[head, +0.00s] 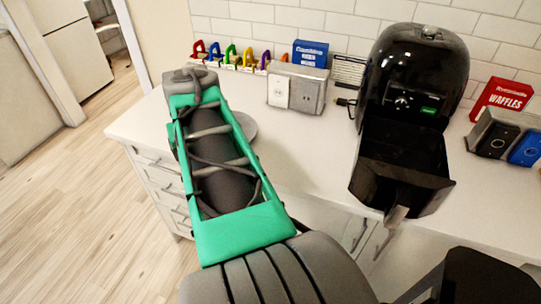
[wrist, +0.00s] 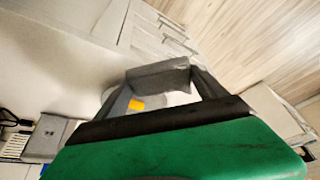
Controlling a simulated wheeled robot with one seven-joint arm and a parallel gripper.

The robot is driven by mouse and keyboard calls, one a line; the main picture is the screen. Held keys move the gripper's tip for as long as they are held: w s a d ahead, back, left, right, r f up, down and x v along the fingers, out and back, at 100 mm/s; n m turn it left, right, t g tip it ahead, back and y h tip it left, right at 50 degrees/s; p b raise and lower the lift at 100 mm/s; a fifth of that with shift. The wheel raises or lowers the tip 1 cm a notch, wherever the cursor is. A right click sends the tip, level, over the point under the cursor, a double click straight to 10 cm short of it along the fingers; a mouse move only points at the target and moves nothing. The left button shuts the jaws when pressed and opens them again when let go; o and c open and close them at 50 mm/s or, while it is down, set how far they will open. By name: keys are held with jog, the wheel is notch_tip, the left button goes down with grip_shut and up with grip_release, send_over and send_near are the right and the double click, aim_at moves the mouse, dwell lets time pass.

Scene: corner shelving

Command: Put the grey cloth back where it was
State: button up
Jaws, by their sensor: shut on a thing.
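The grey cloth (wrist: 158,76) shows in the wrist view as a grey piece spanning the space between my two fingertips. My gripper (wrist: 163,80) is shut on it. It is held above or close to the counter; the exact height cannot be told. In the head view my own arm hides the gripper and the cloth. A round grey plate (head: 244,125) lies on the counter, partly hidden behind my arm. In the wrist view a pale round shape and a small yellow-orange thing (wrist: 137,103) show behind the fingers.
The white counter (head: 300,145) has drawers below. A black air fryer (head: 420,75) stands with its drawer pulled out. Coloured padlock-like items (head: 235,57), a blue box (head: 310,53), outlet boxes (head: 296,90) and a red waffles box (head: 502,98) line the wall.

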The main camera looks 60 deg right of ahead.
jog(key=s+d+r+m+g+h+b, duration=0.15)
jog(key=s+d+m, duration=0.35)
jog(key=s, duration=0.7)
jog(key=s+d+r+m+g+b, duration=0.1)
jog(key=s+d+r+m, duration=0.25)
jog(key=s+d, duration=0.65)
jog(key=p, duration=0.2)
send_over(288, 152)
jog(key=a, duration=0.2)
jog(key=shift+g, duration=0.25)
jog(key=f, duration=0.9)
jog(key=shift+s+d+f, duration=0.15)
jog(key=shift+s+d, duration=0.05)
jog(key=shift+s, duration=0.05)
jog(key=shift+w+d+f+h, duration=0.1)
jog(key=shift+w+f+h, duration=0.05)
jog(key=shift+f, duration=0.8)
jog(key=shift+w+d+f+h, duration=0.1)
jog(key=shift+f, duration=0.8)
jog(key=shift+f+b, duration=0.2)
jog(key=shift+b, duration=0.1)
jog(key=o, duration=1.1)
